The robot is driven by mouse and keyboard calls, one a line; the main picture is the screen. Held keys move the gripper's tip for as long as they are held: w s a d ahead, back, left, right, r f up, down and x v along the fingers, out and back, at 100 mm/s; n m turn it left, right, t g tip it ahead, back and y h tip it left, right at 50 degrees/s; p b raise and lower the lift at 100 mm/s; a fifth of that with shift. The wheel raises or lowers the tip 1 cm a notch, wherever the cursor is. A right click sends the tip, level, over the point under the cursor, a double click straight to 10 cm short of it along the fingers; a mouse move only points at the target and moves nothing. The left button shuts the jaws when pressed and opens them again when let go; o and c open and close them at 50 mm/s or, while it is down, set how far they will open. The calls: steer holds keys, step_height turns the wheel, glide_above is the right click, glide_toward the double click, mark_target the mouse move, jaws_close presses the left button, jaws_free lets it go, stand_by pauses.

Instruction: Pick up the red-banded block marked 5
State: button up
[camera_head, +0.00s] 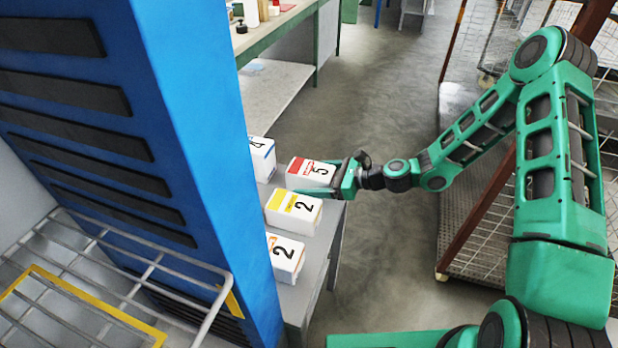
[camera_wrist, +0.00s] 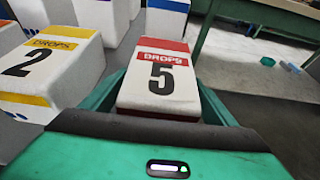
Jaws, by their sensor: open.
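The red-banded block marked 5 (camera_head: 311,172) is white and stands on a grey table (camera_head: 318,262) beside the blue cabinet. In the wrist view the block (camera_wrist: 160,103) lies between the two green fingers, its number facing my camera. My gripper (camera_head: 325,188) is open, with its fingers on either side of the block. I cannot tell whether either finger touches it. The block's lower end is hidden by the gripper body in the wrist view.
A yellow-banded block marked 2 (camera_head: 293,208) stands close beside the red-banded one. An orange-banded block marked 2 (camera_head: 285,258) and a blue-banded block marked 4 (camera_head: 262,158) are near. A blue cabinet (camera_head: 205,130) rises at the left.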

steer(key=shift+c, duration=0.5)
steer(key=c, duration=1)
steer(key=shift+d, duration=0.1)
